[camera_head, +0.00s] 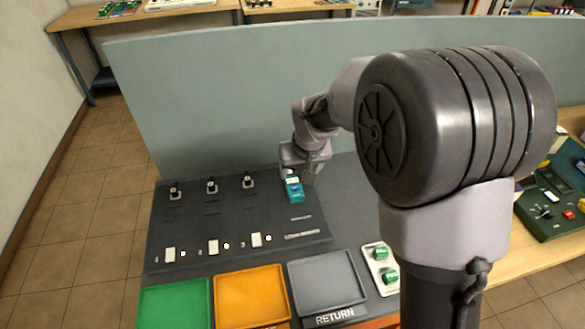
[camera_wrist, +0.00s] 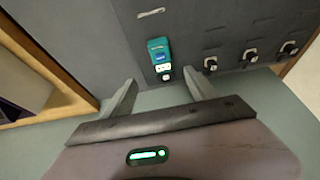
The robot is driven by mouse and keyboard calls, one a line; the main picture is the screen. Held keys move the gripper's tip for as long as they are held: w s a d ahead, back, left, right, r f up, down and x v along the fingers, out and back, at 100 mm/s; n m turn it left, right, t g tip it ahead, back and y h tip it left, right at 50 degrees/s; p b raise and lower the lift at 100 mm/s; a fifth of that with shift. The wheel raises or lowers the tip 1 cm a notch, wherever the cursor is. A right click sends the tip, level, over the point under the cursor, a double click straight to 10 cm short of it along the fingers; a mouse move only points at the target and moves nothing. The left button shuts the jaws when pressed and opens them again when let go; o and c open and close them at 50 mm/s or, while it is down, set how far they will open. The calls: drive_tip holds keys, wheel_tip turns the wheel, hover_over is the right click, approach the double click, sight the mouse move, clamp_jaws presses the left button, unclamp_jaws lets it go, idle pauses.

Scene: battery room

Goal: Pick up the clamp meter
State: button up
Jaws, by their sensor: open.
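A small teal device with a blue patch and a pale end, which I take for the clamp meter (camera_head: 294,188), lies on the dark panel near the grey upright board. It also shows in the wrist view (camera_wrist: 158,50), upper middle, just beyond my fingertips.
The dark panel (camera_head: 212,228) carries black knobs and white switches left of the device. Green (camera_head: 175,305), orange (camera_head: 250,295) and grey (camera_head: 326,282) trays lie in front. A tall grey board (camera_head: 220,100) stands behind. A green instrument (camera_head: 550,200) is on the right bench.

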drive_tip(key=b, duration=0.2)
hover_over(293, 183)
drive_tip(key=s+d, duration=0.1)
drive_tip(key=s, duration=0.2)
wheel_tip(293, 183, down, 8)
drive_tip(key=shift+s+r, duration=0.15)
drive_tip(key=w+f+b, duration=0.1)
drive_tip(key=f, duration=0.1)
drive_tip(key=w+a+f+b, duration=0.1)
drive_tip(key=w+f, duration=0.1)
drive_tip(key=shift+w+f, duration=0.1)
drive_tip(key=shift+f, duration=0.1)
drive_tip(key=shift+r, duration=0.1)
drive_tip(key=shift+c, duration=0.5)
clamp_jaws()
